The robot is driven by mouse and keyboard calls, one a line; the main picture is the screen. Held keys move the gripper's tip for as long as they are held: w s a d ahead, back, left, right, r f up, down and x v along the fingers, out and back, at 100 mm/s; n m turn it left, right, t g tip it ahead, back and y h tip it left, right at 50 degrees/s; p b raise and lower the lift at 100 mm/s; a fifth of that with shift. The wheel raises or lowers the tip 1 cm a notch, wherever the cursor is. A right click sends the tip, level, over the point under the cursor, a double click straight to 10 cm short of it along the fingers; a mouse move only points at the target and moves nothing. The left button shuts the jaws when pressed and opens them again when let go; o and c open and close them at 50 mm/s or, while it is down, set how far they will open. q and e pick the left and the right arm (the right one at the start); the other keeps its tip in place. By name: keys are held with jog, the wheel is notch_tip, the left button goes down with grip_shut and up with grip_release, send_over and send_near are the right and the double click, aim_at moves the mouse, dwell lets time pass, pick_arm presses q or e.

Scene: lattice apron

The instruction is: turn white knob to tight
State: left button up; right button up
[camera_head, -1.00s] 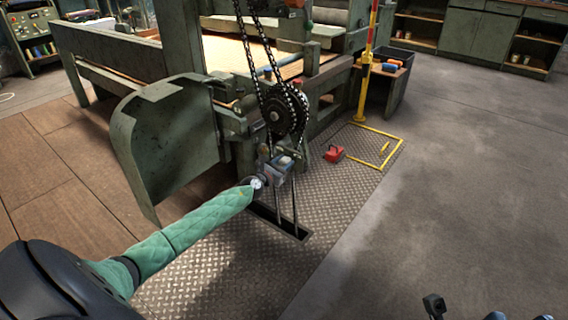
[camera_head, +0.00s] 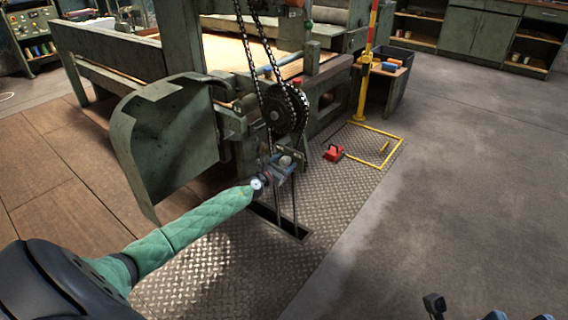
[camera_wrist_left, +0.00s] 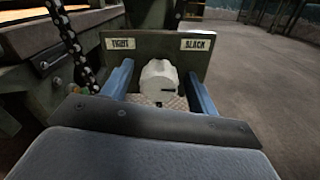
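The white knob (camera_wrist_left: 160,80) sits in front of a plate (camera_wrist_left: 152,58) with a TIGHT label at left and a SLACK label at right. A dark slot mark on the knob points right in the left wrist view. My left gripper (camera_wrist_left: 161,75) is open, with one blue finger on each side of the knob and a visible gap to each. In the head view my left gripper (camera_head: 281,165) is at the knob (camera_head: 286,160), below the chain wheel. My right gripper (camera_head: 519,316) barely shows at the bottom right edge, its blue fingertips apart.
A chain (camera_head: 258,70) runs over a toothed wheel (camera_head: 287,112) just above the left gripper. A curved green guard (camera_head: 165,145) stands to its left. A red box (camera_head: 333,153) lies on the metal floor plate at right. The floor at right is clear.

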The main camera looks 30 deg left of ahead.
pick_arm(q)
jog(key=s, duration=0.7)
jog(key=shift+s+a+p, duration=0.3)
jog(key=shift+s, duration=0.1)
jog(key=shift+n, duration=0.3)
dwell(0.3)
